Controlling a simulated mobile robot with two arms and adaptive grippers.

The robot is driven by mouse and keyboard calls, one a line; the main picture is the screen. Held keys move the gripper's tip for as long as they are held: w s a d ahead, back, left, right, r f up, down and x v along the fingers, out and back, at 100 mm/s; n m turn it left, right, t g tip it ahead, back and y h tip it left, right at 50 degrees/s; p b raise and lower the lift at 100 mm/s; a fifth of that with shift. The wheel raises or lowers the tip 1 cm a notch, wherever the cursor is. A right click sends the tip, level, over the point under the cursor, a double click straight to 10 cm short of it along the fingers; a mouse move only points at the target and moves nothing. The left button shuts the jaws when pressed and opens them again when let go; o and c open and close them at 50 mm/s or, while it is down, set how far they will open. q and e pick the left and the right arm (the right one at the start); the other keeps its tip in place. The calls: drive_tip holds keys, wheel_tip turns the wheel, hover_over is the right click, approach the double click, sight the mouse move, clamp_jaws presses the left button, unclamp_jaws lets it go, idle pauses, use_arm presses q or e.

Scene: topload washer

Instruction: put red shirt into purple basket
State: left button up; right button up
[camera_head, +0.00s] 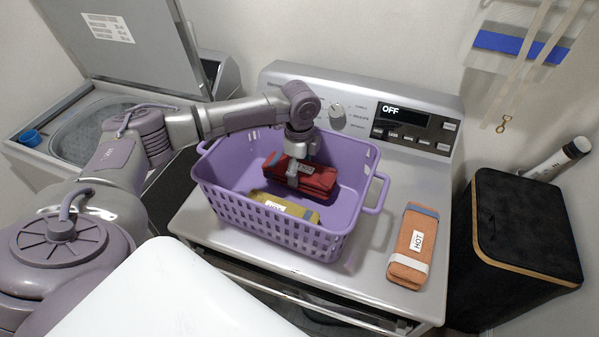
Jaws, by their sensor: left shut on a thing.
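The red shirt (318,183) is a dark red folded bundle within the walls of the purple basket (335,243). My left gripper (293,180) reaches down into the basket from above and is shut on the red shirt. Whether the shirt touches the basket floor I cannot tell. The basket stands upright on top of a grey machine. A yellow-green folded cloth (285,206) with a "HOT" label lies in the basket, in front of the red shirt. My right gripper is not in view.
An orange folded cloth (413,246) labelled "HOT" lies on the machine top (372,265), right of the basket. An open topload washer (90,130) stands at left. A black bin (520,245) stands at right. The machine's control panel (410,125) rises behind the basket.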

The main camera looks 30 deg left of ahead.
sight(300, 167)
use_arm(q)
wheel_tip(300, 167, down, 2)
drive_tip(key=shift+f+p, duration=0.1)
drive_tip(key=shift+p, duration=0.2)
drive_tip(key=shift+f, duration=0.15)
drive_tip(key=o, duration=1.1)
drive_tip(key=shift+f, duration=0.15)
wheel_tip(300, 167, up, 12)
drive_tip(key=shift+f+b, duration=0.2)
drive_tip(key=shift+b, duration=1.05)
drive_tip(key=shift+r, duration=0.35)
